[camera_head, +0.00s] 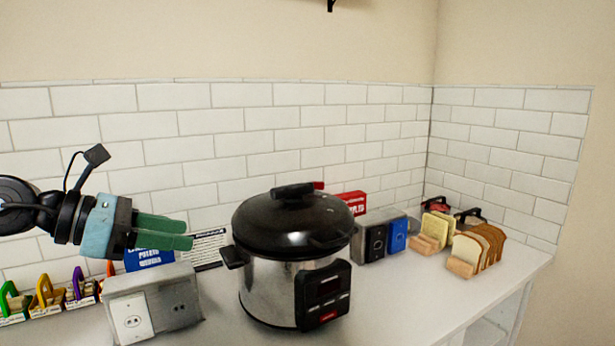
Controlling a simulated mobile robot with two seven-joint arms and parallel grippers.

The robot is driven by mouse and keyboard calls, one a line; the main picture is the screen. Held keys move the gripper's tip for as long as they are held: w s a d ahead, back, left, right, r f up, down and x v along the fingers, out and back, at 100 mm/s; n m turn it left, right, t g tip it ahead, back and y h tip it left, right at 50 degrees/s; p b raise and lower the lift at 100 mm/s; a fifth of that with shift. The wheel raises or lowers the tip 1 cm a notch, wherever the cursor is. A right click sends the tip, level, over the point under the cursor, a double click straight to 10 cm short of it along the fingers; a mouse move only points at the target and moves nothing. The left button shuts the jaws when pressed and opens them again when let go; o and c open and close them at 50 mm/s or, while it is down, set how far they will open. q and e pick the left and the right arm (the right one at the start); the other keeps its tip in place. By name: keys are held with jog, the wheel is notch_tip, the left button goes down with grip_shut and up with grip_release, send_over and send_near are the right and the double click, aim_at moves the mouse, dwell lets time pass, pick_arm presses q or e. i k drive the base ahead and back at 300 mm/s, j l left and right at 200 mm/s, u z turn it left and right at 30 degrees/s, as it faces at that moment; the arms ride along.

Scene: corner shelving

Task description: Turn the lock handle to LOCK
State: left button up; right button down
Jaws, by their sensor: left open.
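A silver and black electric pressure cooker (270,288) stands on the counter in the middle of the view. Its black domed lid (275,228) sits on top. A black handle (292,191) with a red part at its right end is on top of the lid; any LOCK marking is too small to read. My left gripper (190,232) points right with its green fingers, left of the cooker and apart from it. It is open and empty. My right gripper is not in view.
A grey outlet box (155,303) stands on the white counter (415,293) below my left gripper. Blue and red boxes stand behind. A black and blue switch box (376,240) and sliced bread (478,248) are to the right. Colourful-handled items (48,296) line the left. The front right counter is clear.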

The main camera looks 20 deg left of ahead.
aim_at(293, 193)
jog(key=i, duration=0.95)
